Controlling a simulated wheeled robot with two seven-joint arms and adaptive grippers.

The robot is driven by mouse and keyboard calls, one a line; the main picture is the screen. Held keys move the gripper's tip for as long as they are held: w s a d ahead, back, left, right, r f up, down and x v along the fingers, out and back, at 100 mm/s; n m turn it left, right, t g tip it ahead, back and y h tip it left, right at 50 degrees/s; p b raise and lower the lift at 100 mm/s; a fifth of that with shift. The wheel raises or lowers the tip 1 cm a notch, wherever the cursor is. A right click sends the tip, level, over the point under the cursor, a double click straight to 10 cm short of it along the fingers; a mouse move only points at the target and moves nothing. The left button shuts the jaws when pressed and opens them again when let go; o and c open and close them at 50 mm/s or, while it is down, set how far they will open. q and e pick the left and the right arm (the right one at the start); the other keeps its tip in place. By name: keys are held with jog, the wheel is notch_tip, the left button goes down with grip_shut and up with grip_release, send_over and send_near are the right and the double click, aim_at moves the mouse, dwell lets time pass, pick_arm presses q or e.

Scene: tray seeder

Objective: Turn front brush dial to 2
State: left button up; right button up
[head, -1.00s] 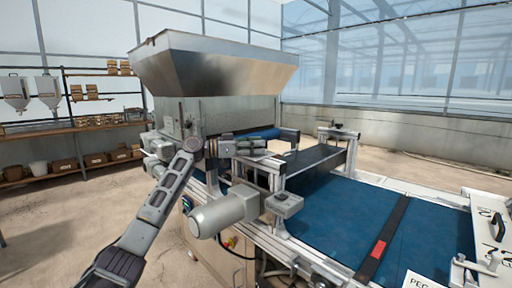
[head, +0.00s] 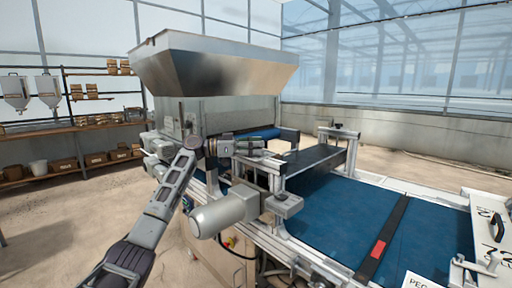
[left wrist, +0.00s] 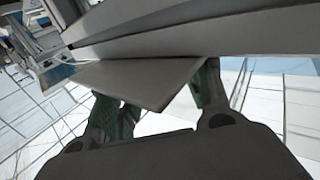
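The tray seeder has a big steel hopper (head: 215,65) above a blue conveyor belt (head: 345,220). I cannot make out the front brush dial or its setting in either view. My left gripper (head: 262,146) is at the seeder's near side, below the hopper and just above the bracket by the grey motor (head: 225,211). In the left wrist view, the green-grey fingers of my left gripper (left wrist: 158,95) stand apart. A grey plate edge (left wrist: 140,80) covers part of the fingers and hides their tips. I see nothing held. My right gripper is not in view.
A dark crossbar (head: 318,158) spans the belt right of my left gripper. A dark strip with a red mark (head: 378,248) crosses the belt farther right. A white panel (head: 488,225) stands at the right edge. Shelves (head: 105,122) stand at the back left.

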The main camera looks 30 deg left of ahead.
pick_arm(q)
jog(key=shift+o, duration=1)
jog(key=shift+a, duration=0.1)
jog(key=v, duration=1.2)
jog(key=shift+f, duration=0.1)
